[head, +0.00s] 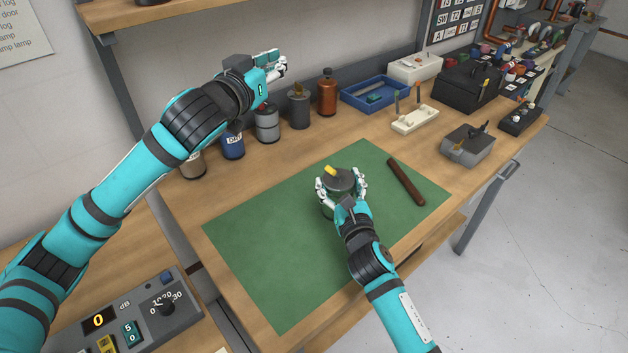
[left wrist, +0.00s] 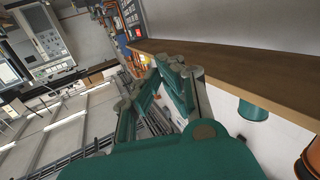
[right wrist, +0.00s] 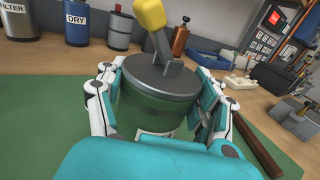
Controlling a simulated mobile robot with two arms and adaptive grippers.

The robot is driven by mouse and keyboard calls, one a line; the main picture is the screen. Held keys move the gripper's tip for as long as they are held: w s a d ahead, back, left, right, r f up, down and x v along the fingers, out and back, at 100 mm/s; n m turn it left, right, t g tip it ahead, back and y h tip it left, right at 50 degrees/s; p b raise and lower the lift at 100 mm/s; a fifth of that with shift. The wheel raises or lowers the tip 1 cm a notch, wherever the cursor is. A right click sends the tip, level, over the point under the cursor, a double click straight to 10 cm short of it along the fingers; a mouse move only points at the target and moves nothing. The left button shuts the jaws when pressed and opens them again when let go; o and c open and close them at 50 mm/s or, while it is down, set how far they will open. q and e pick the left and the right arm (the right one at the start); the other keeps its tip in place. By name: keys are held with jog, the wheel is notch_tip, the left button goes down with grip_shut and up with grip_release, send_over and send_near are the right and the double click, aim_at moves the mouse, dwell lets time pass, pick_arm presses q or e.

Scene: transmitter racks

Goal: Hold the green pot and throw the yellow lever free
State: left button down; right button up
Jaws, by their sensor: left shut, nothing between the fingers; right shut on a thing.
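The green pot (right wrist: 150,112) stands upright on the green mat, with a dark grey lid on top. The yellow lever (right wrist: 150,16) rises from the lid on a grey stem and tilts to the left in the right wrist view; in the head view the lever's yellow end (head: 330,170) shows above the lid. My right gripper (head: 341,186) is shut around the sides of the pot, one finger on each side. My left gripper (head: 280,62) is shut and empty, raised well above the bench at the back left, away from the pot.
The green mat (head: 260,240) is mostly clear. A brown rod (head: 406,181) lies right of the pot. Several canisters, including a blue one (head: 232,146), line the back. A blue tray (head: 375,95) and a grey box (head: 468,148) stand farther right. A shelf (head: 150,14) overhangs near my left gripper.

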pick_arm(q)
jog(key=s+d+r+m+t+h, duration=0.25)
jog(key=s+r+m+h, duration=0.45)
jog(key=m, duration=0.6)
jog(key=s+d+f+m+g+h, duration=0.45)
jog(key=s+m+g+h, duration=0.35)
jog(key=m, duration=1)
notch_tip(320, 180, down, 11)
jog(key=s+m+g+y, duration=0.1)
jog(key=m+g+y, duration=0.4)
jog(key=m+y, duration=0.15)
jog(key=w+a+f+m+t+y, duration=0.1)
jog(key=a+f+m+y, duration=0.3)
jog(key=f, duration=0.6)
jog(key=a+y, duration=0.2)
jog(key=a, duration=0.1)
jog(key=shift+w+a, duration=0.2)
jog(key=shift+w, duration=0.05)
jog(key=shift+f+m, duration=0.1)
jog(key=shift+m, duration=0.15)
